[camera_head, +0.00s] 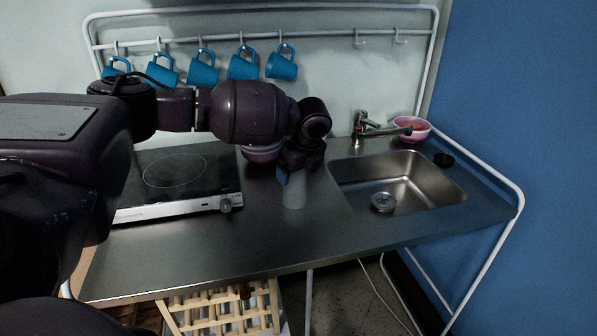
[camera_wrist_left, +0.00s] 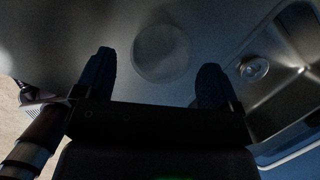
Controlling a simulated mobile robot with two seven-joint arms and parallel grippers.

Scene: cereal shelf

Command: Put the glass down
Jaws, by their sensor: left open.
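The clear glass (camera_head: 294,192) stands upright on the steel counter, between the cooktop and the sink. In the left wrist view the glass (camera_wrist_left: 162,52) shows from above as a faint round outline. My left gripper (camera_head: 298,173) is just above and around the top of the glass in the head view. In the left wrist view its two dark fingers are spread wide, one on each side of the glass, with a visible gap to each. The fingers partly hide the top of the glass in the head view. My right gripper is not in view.
The black cooktop (camera_head: 180,172) lies left of the glass and the sink (camera_head: 400,182) right. A tap (camera_head: 366,128) and a pink bowl (camera_head: 412,127) are behind the sink. Blue mugs (camera_head: 243,64) hang from the rail. The counter's front strip (camera_head: 240,250) is clear.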

